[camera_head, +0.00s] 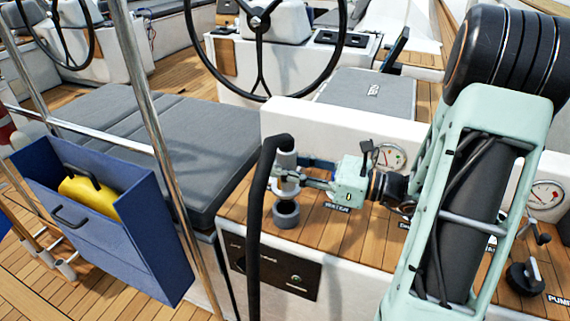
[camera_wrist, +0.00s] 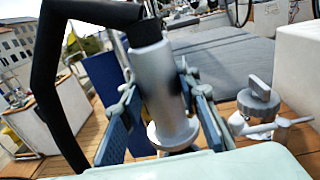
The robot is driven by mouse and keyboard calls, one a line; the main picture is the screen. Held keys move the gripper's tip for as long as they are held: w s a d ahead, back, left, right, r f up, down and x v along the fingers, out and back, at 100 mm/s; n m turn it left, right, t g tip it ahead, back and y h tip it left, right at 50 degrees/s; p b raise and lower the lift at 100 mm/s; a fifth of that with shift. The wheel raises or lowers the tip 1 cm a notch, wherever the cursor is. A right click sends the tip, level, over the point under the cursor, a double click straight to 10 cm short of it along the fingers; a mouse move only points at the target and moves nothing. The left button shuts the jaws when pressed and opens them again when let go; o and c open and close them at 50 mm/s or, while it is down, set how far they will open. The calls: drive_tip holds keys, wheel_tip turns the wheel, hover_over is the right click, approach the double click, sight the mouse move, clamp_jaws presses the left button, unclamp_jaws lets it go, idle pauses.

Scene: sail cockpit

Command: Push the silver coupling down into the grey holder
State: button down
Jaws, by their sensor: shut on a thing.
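The silver coupling (camera_head: 287,160), with a black hose on its top, stands nearly upright above the deck box in the head view. It fills the middle of the wrist view (camera_wrist: 158,85), slightly tilted there, with a wider flange at its lower end. My gripper (camera_head: 297,177) comes from the right and is shut on the coupling. Its two blue-grey fingers lie on either side of the coupling in the wrist view. The grey holder (camera_head: 286,213) is on the wooden top directly below the coupling. Whether the coupling touches it I cannot tell.
The black hose (camera_head: 257,215) arches from the coupling and hangs down the box's front. A grey-knobbed fitting (camera_wrist: 258,100) stands to the right in the wrist view. A gauge (camera_head: 389,156) is behind my gripper. A blue bin (camera_head: 120,240) and steel rail (camera_head: 160,140) are at left.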

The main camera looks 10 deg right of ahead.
sight(286, 187)
drive_tip(key=shift+f+b, duration=2.2)
drive_tip(key=shift+f, duration=0.3)
drive_tip(key=shift+r+p, duration=0.1)
drive_tip(key=shift+p, duration=0.45)
drive_tip(key=shift+f+b, duration=0.45)
drive_tip(key=shift+f, duration=0.25)
drive_tip(key=c, duration=1.7)
unclamp_jaws()
drive_tip(key=shift+c, duration=0.2)
drive_tip(key=p+v, duration=0.1)
drive_tip(key=v, duration=1)
drive_tip(key=shift+p, duration=0.35)
